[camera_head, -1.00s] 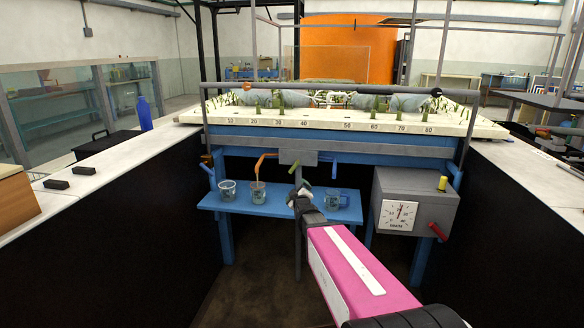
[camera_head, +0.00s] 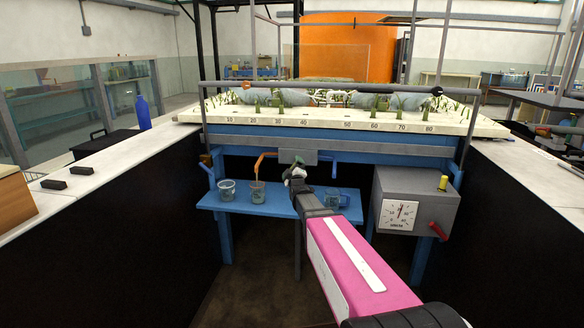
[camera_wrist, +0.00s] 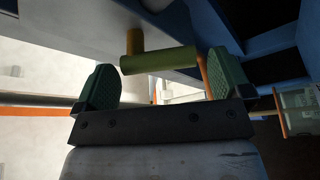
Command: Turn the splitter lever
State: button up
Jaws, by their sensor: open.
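The splitter is a grey box (camera_head: 310,157) under the flume's front edge, with an orange spout (camera_head: 264,157) on its left and a blue spout (camera_head: 333,158) on its right. In the wrist view its lever shows as a green bar (camera_wrist: 160,60) on a yellow stem (camera_wrist: 135,41). My gripper (camera_wrist: 163,80) is open, with green pads on either side of the bar, and the bar lies slightly beyond the fingertips' middle. In the head view my gripper (camera_head: 295,172) is in front of the box and hides most of the lever.
A grey box with a dial (camera_head: 400,215) and red handle stands right. The flume bed (camera_head: 350,117) is above. Dark-sided counters (camera_head: 110,165) flank the space.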

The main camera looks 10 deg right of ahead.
jog(key=shift+x, duration=1.05)
jog(key=c, duration=0.9)
jog(key=shift+f+n, duration=0.1)
jog(key=shift+n, duration=0.2)
jog(key=shift+s+d+f+n+g+y, duration=0.15)
jog(key=shift+n+g, duration=0.3)
jog(key=shift+n, duration=0.6)
jog(key=shift+d+f+n+g+y, duration=0.15)
jog(key=shift+n+g, duration=0.25)
jog(key=shift+n, duration=0.6)
jog(key=shift+s+d+f+n+g+y, duration=0.15)
jog(key=shift+n+g, duration=0.3)
jog(key=shift+n, duration=0.6)
jog(key=shift+w, duration=0.1)
